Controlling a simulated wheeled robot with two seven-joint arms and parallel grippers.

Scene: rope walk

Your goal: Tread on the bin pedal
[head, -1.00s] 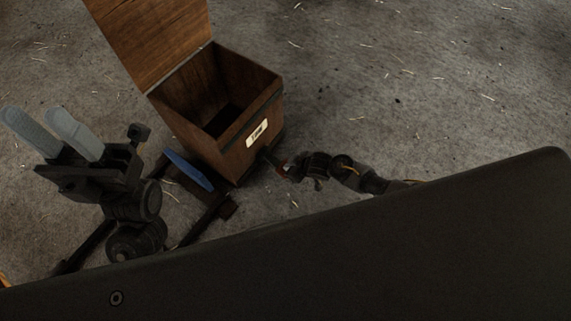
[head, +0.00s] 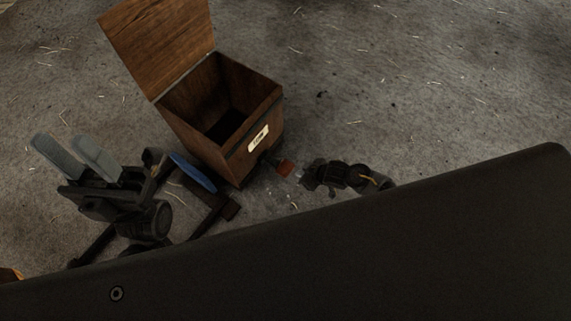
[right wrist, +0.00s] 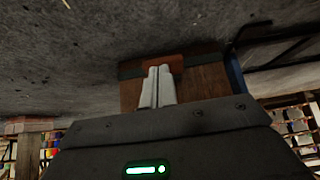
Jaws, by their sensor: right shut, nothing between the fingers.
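The wooden bin (head: 236,137) stands on the floor with its lid (head: 158,40) raised, open and dark inside. A pale label (head: 258,138) is on its front. The reddish-brown pedal (head: 285,167) sticks out low at the front; it also shows in the right wrist view (right wrist: 176,62). My right gripper (head: 299,175) is low by the pedal, just to its right. In the right wrist view its fingers (right wrist: 160,70) are together and empty, pointing at the pedal; I cannot tell whether they touch it. My left gripper (head: 62,143) is open and empty, left of the bin.
The grey floor (head: 430,90) with bits of straw is clear to the right of and behind the bin. Shelving with coloured items (right wrist: 297,128) shows at the edge of the right wrist view.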

